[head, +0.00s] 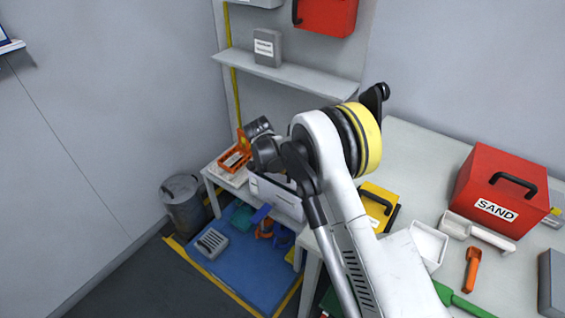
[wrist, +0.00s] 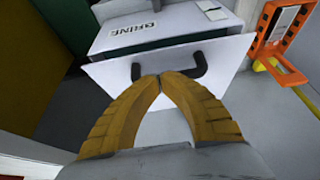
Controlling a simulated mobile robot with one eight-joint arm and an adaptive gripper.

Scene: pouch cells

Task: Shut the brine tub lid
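The brine tub (wrist: 112,47) is a white box with a BRINE label in the wrist view. Its lid (wrist: 107,75) is a wide white panel with a black handle (wrist: 200,66). A dark green strip shows between the labelled wall and the lid, so the lid appears open. My gripper (wrist: 160,77) has its yellow fingertips together at the handle, hiding the bar's middle; I cannot tell if they touch it. In the head view the white tub (head: 281,200) stands at the left table end, partly behind my gripper (head: 259,138) and arm.
An orange open case (head: 236,160) is beside the tub, also in the wrist view (wrist: 275,35). A yellow box (head: 375,203), a white tray (head: 428,245) and a red SAND box (head: 495,185) sit on the table to the right. A bin (head: 185,205) stands left, and a shelf (head: 290,77) is above.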

